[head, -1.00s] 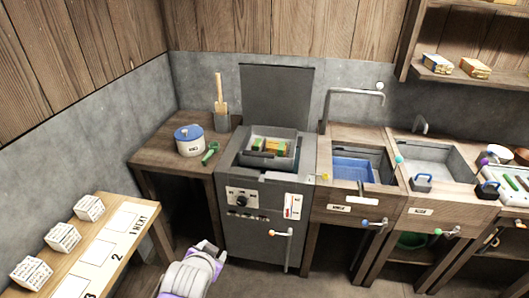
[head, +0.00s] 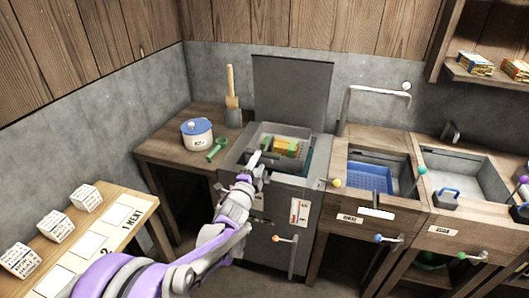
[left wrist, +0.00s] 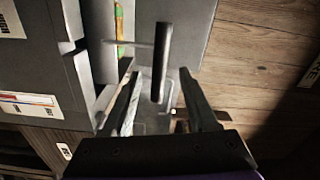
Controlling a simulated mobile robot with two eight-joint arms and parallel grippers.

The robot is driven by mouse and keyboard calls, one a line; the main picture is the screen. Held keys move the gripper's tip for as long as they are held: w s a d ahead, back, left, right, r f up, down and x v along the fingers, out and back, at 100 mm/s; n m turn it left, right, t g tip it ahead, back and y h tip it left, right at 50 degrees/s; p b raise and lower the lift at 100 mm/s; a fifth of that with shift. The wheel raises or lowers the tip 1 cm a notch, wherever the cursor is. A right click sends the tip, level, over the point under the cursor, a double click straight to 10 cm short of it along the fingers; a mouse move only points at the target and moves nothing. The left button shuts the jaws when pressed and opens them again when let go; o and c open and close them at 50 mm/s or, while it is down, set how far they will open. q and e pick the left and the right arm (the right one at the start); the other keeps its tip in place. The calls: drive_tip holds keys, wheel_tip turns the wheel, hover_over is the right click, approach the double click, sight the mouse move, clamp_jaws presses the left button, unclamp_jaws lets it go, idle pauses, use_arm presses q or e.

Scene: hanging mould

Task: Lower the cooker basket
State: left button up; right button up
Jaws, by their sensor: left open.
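The grey cooker (head: 238,172) stands against the back wall with its dark lid (head: 292,90) raised. Its basket (head: 268,130) sits high in the cooker's opening and holds green and orange-yellow pieces (head: 285,147). My left gripper (head: 257,160) is open at the front of the basket and partly covers it. In the left wrist view a dark handle bar (left wrist: 161,60) lies between the two open fingers (left wrist: 156,88), with gaps at both sides. Whether they touch it I cannot tell. My right gripper is not in view.
A blue-lidded pot (head: 197,134), a green scoop (head: 217,149) and a spatula holder (head: 233,115) stand on the counter left of the cooker. A sink with a blue basket (head: 368,177) is on the right. White boxes (head: 56,227) sit on the front-left table.

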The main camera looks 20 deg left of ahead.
sight(264, 151)
use_arm(q)
drive_tip(key=w, duration=0.6)
drive_tip(key=shift+w+d, duration=0.15)
drive_tip(key=shift+w, duration=0.1)
clamp_jaws()
idle(1.2)
